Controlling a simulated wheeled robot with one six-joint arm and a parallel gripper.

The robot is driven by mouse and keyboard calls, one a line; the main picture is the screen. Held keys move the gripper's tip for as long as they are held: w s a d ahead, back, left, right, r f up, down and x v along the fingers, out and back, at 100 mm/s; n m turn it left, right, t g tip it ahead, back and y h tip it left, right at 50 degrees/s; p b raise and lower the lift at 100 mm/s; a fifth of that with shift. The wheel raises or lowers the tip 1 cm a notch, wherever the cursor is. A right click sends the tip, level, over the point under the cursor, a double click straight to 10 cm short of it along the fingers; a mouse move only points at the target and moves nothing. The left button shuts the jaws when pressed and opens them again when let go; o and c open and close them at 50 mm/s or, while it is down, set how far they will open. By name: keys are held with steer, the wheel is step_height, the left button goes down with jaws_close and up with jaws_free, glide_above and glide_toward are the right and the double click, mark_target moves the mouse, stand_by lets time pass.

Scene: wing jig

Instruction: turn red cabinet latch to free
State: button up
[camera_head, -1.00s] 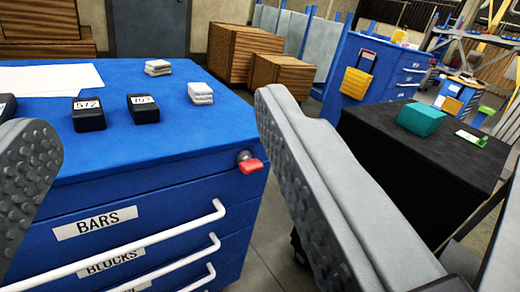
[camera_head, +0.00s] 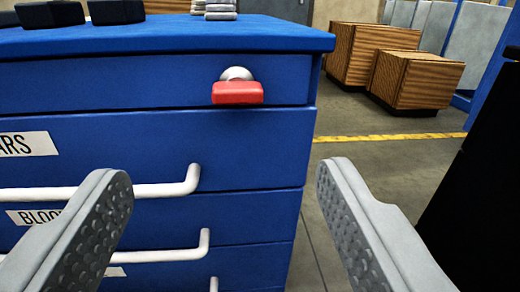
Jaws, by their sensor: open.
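The red latch (camera_head: 238,93) is a short bar on a round silver boss (camera_head: 237,74). It sits at the upper right of the blue cabinet's front (camera_head: 150,85), above the drawers. The bar lies level across the picture. My gripper (camera_head: 228,185) is open and empty, its two grey padded fingers spread wide. The latch lies above and between the fingertips in the picture, farther off, and neither finger touches it.
White drawer handles (camera_head: 150,189) stick out from the cabinet front at the left. Dark blocks (camera_head: 50,14) and pale stacked pieces (camera_head: 220,10) stand on the cabinet top. A black cabinet side (camera_head: 480,190) is at the right. Wooden crates (camera_head: 412,80) stand behind on open floor.

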mark_target(238, 98)
steer(key=shift+y, duration=0.3)
steer(key=w, duration=0.5)
steer(key=w+f, duration=0.1)
steer(key=w, duration=1.1)
steer(key=shift+a+f, duration=0.25)
steer(key=shift+c, duration=0.3)
steer(key=c, duration=0.9)
